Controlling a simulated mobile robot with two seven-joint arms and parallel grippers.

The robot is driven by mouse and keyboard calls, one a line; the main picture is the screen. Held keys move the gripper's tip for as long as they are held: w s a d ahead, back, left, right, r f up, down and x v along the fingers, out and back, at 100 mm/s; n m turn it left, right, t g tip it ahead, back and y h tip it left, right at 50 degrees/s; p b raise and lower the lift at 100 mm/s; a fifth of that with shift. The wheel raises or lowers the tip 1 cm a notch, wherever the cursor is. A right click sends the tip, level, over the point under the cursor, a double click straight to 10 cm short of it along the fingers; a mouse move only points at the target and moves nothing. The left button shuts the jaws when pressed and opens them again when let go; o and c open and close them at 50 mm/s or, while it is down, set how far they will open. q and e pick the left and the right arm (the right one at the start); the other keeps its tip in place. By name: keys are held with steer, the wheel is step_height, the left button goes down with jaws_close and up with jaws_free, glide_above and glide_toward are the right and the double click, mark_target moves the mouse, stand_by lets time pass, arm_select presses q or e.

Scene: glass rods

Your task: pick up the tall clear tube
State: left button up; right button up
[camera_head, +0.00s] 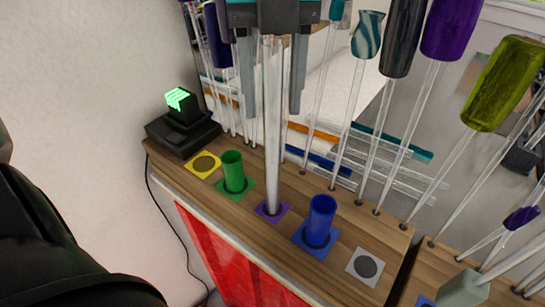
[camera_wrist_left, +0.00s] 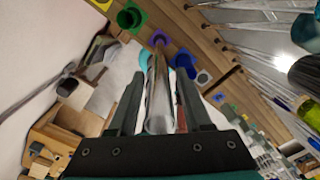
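The tall clear tube (camera_head: 272,150) stands upright on the purple square (camera_head: 262,209) of the wooden rack. My left gripper (camera_head: 271,105) points down from above, with one finger on each side of the tube's upper part. The fingers are open, and a gap shows between each finger and the tube. In the left wrist view the tube (camera_wrist_left: 158,100) runs between the two fingers, apart from both. The tube's top is hidden behind the gripper body in the head view. My right gripper is not in view.
A short green tube (camera_head: 233,172) and a short blue tube (camera_head: 319,221) stand on either side. The yellow square (camera_head: 203,165) and white square (camera_head: 366,267) are empty. Several glass rods with coloured handles (camera_head: 367,34) rise behind. A black device (camera_head: 183,127) with green digits sits left.

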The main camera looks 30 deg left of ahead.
arm_select(q)
jaws_close()
stand_by(1.1)
